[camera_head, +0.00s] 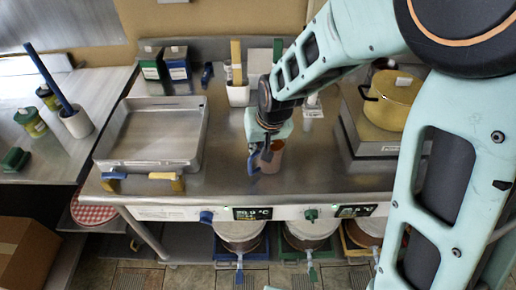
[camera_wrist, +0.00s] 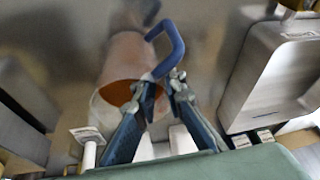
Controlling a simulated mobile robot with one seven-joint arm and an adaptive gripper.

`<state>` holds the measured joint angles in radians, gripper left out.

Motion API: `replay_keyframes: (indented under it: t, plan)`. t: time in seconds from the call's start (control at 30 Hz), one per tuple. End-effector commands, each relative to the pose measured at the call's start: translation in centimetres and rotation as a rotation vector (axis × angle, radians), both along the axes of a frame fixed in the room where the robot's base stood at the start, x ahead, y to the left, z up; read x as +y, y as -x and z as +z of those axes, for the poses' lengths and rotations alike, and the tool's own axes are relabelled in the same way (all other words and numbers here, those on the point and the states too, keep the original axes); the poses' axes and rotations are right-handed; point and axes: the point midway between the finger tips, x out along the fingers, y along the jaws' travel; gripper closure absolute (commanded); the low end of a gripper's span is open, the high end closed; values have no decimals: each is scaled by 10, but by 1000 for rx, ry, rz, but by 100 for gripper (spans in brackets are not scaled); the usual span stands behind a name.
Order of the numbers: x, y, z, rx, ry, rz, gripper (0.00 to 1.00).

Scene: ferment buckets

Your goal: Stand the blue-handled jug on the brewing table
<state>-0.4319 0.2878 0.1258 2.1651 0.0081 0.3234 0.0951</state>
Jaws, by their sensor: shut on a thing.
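The blue-handled jug (camera_head: 271,159) is a small brownish-pink vessel over the middle of the steel brewing table (camera_head: 310,150). It looks upright, and its blue handle (camera_head: 254,162) points left and toward the front. My gripper (camera_head: 263,145) is above it and shut on the handle. In the wrist view the fingers (camera_wrist: 164,88) pinch the lower end of the blue handle (camera_wrist: 176,42). The jug's mouth (camera_wrist: 116,92) is beside them, with orange-brown inside. I cannot tell whether the jug's base touches the steel top.
A large steel tray (camera_head: 150,135) stands left of the jug. A scale (camera_head: 375,140) with a yellow pot (camera_head: 392,97) stands right. A white holder (camera_head: 238,94) and dark containers (camera_head: 177,66) are behind.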

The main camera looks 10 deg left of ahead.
Motion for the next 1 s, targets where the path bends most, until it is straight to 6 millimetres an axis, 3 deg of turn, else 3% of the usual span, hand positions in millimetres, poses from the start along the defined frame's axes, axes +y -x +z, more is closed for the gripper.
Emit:
replay_keyframes:
  t: [0.4,0.43,0.57,0.87,1.0]
  plan:
    - [1,0,-7,-5,-3,1,100]
    - [0,0,-7,-3,-1,1,86]
    - [0,0,-6,-3,-1,1,72]
    - [0,0,-5,-3,-1,1,72]
    - [-1,2,6,-4,-2,0,72]
